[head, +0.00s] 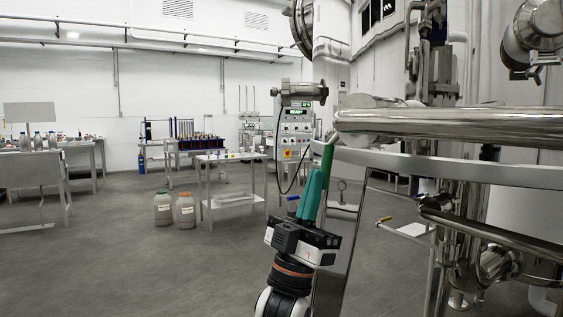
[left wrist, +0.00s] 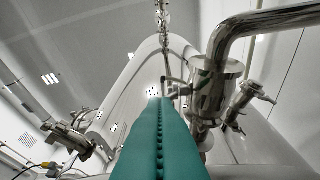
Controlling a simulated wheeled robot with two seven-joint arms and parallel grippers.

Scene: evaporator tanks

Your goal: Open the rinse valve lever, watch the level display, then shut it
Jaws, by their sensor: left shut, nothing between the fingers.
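My left gripper (head: 327,158) points up in the middle of the head view, its teal fingers closed together with nothing between them. In the left wrist view the shut fingers (left wrist: 160,130) reach up the centre. A small blue handle (head: 292,198) shows just left of the fingers in the head view, and a yellow-ended handle (head: 383,219) lies lower right. I cannot tell which, if either, is the rinse valve lever. A grey panel (head: 296,130) with a small lit green readout stands behind the gripper; its digits are unreadable. My right gripper is out of view.
A thick polished pipe (head: 450,122) crosses right of the gripper, with steel tanks and pipework beyond. A bench (head: 225,158) and two capped jugs (head: 185,209) stand back left. The floor (head: 130,265) at left is clear. Pipe fittings (left wrist: 215,85) show right of the fingers.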

